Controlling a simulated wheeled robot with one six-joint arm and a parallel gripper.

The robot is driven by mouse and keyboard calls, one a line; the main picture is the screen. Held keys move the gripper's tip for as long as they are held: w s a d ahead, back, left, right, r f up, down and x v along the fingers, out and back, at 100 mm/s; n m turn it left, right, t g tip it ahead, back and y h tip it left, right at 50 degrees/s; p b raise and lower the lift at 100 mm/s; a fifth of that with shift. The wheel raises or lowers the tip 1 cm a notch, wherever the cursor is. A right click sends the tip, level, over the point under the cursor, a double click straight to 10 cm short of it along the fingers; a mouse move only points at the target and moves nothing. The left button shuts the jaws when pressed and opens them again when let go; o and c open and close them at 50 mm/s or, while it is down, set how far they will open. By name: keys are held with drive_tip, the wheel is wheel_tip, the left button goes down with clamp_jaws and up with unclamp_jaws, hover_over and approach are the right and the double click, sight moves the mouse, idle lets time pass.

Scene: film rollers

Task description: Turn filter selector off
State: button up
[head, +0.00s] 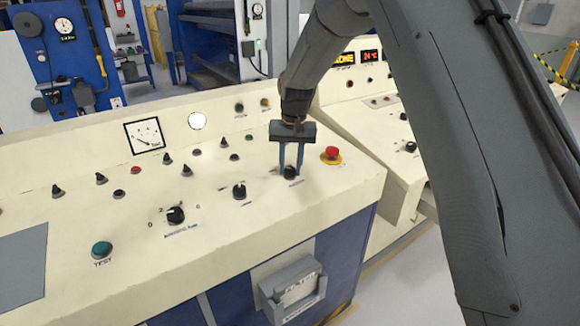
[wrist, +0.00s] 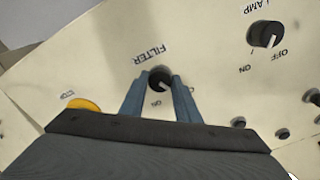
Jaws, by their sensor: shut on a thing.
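The filter selector (wrist: 159,80) is a round black knob with a pale pointer line, on the cream console top under a "FILTER" label. In the wrist view its line points down toward the "ON" mark, slightly to the right. In the head view the knob (head: 291,172) is at the right part of the console, partly hidden by the fingers. My gripper (head: 291,170) reaches down from above with its blue fingers on either side of the knob. It is shut on the knob, as the wrist view also shows (wrist: 159,90).
A red emergency button on a yellow base (head: 332,154) stands just right of my gripper. The lamp selector (wrist: 267,34), another black knob, sits nearby, also seen in the head view (head: 240,190). Several small switches and a gauge (head: 145,137) fill the console to the left.

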sight(292, 171)
drive_tip(key=o, duration=1)
drive_tip(key=shift+o, duration=0.2)
drive_tip(key=shift+r, duration=0.1)
drive_tip(key=shift+s+d+r+b, duration=0.15)
drive_tip(key=shift+r+b, duration=0.3)
drive_tip(key=shift+r, duration=1.45)
drive_tip(key=shift+s+d+r+b, duration=0.15)
drive_tip(key=shift+r+b, duration=0.3)
drive_tip(key=shift+r, duration=1.45)
drive_tip(key=shift+s+a, duration=0.1)
